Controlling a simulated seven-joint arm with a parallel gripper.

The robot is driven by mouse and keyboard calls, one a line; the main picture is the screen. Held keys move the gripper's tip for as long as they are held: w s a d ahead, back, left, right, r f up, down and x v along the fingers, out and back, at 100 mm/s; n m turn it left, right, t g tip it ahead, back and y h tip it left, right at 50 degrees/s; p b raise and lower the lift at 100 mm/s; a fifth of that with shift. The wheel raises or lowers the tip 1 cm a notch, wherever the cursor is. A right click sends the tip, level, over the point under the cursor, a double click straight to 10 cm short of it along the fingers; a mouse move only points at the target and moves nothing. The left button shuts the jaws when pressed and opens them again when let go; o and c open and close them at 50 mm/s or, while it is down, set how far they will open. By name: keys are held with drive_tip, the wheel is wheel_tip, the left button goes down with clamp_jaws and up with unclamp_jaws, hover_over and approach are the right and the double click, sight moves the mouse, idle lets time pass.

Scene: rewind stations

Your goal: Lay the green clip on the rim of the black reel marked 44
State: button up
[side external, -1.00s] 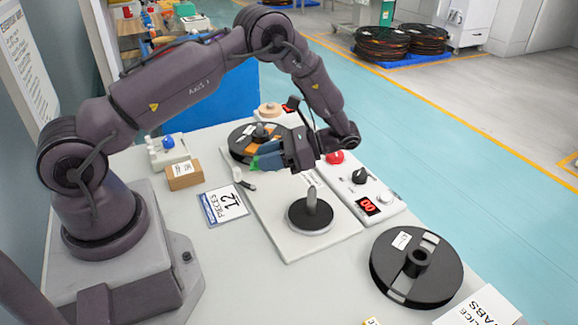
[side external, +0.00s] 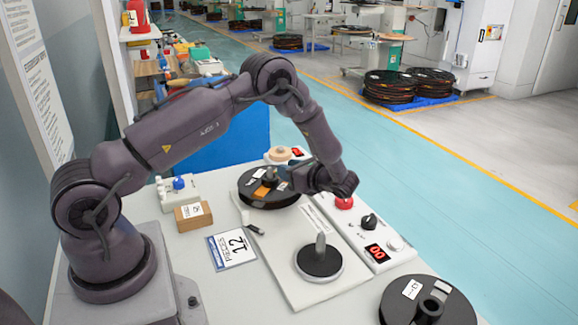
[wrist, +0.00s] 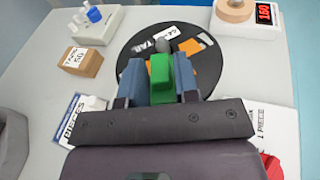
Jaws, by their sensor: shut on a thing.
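My gripper (wrist: 160,82) is shut on the green clip (wrist: 161,70), which stands between its two blue fingers in the wrist view. In the side view my gripper (side external: 287,186) is at the right side of the back black reel (side external: 256,199), and the clip cannot be made out. In the wrist view the reel (wrist: 126,68) lies beyond and under the fingers, with a white label that seems to read 44, other pale labels and orange patches. I cannot tell whether the clip touches the reel.
A second black reel (side external: 398,305) lies at the front right. A bare spindle plate (side external: 318,263) stands on the white board. A control box (side external: 371,238) with a red button is to the right. A cardboard box (side external: 193,216) and a "12 PIECES" card (side external: 231,249) lie left.

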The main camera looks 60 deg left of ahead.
drive_tip(key=shift+f, duration=2.3)
drive_tip(key=o, duration=1)
drive_tip(key=shift+c, duration=0.2)
drive_tip(key=v, duration=1.3)
